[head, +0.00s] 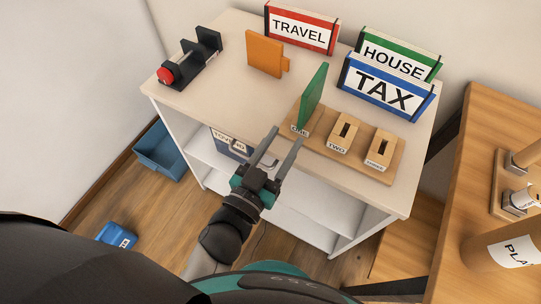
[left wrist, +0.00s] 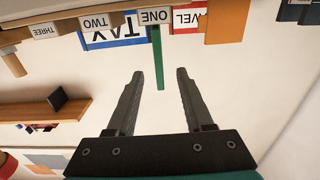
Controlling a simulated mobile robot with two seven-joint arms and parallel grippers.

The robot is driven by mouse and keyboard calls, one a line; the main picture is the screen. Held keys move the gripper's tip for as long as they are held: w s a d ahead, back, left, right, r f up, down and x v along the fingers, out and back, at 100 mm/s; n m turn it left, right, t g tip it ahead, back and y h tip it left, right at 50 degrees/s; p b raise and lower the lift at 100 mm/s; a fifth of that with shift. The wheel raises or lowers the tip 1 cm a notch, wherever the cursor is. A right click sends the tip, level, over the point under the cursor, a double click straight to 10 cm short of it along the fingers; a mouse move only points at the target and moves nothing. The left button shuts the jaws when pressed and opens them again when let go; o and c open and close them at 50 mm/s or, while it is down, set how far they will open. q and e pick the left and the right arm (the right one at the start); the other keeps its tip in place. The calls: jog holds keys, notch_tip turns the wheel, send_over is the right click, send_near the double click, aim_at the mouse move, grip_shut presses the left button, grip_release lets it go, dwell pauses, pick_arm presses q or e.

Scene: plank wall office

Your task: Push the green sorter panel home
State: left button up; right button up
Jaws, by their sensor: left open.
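The green sorter panel (head: 313,96) stands upright, edge-on, at the leftmost block of the wooden sorter (head: 370,167), the one labelled ONE. I cannot tell how deep its lower edge sits. Blocks TWO (head: 345,134) and THREE (head: 379,149) show empty slots. My left gripper (head: 287,134) is open and empty, in front of the block ONE side of the sorter, apart from the panel. In the left wrist view, which is upside down, the green panel (left wrist: 158,62) lies beyond and between the open fingers (left wrist: 160,74). My right gripper is not in view.
An orange panel (head: 264,56) stands on the cabinet top (head: 215,98), left of the sorter. TRAVEL (head: 300,30), HOUSE (head: 393,64) and TAX (head: 384,92) binders stand behind. A black holder with a red knob (head: 165,75) is at the far left. A wooden table (head: 497,105) is at right.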

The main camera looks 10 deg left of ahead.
pick_arm(q)
jog(key=shift+v, duration=2.15)
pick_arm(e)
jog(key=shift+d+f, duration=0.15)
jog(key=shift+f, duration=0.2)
pick_arm(q)
jog(key=shift+f, duration=0.15)
